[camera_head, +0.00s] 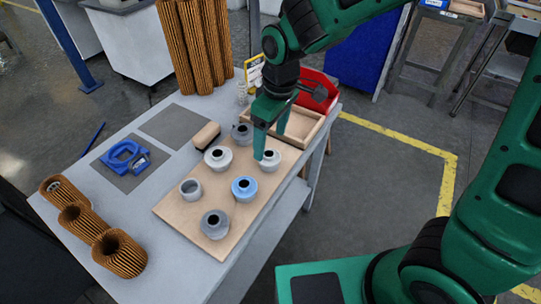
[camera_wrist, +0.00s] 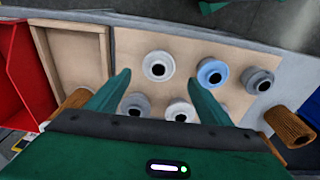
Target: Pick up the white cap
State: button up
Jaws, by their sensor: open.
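Two whitish caps stand on the wooden board (camera_head: 180,217). One white cap (camera_head: 276,157) is at the board's right edge, and it also shows between my fingertips in the wrist view (camera_wrist: 150,72). The other pale cap (camera_head: 213,164) is further left, and in the wrist view (camera_wrist: 178,104) it is nearer my palm. I cannot tell clearly which is whiter. My gripper (camera_head: 270,147) is open and empty, pointing down by the right-hand cap. Its fingers (camera_wrist: 161,78) spread to either side of that cap in the wrist view. Contact cannot be seen.
A blue cap (camera_head: 244,195), a grey cap (camera_head: 215,231), a light grey ring-like cap (camera_head: 190,196) and a dark grey cap (camera_head: 238,138) stand close by. A wooden tray (camera_head: 312,125) and red bin (camera_head: 318,82) are behind. Pleated filters (camera_head: 120,258) stand at the left front.

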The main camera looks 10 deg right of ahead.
aim_at(269, 154)
jog(key=shift+w+a+f, duration=0.1)
jog(key=shift+w+f, duration=0.05)
jog(key=shift+f, duration=1.2)
jog(key=shift+w+f, duration=0.15)
jog(key=shift+f, duration=1.15)
jog(key=shift+c, duration=0.2)
jog(key=c, duration=1.1)
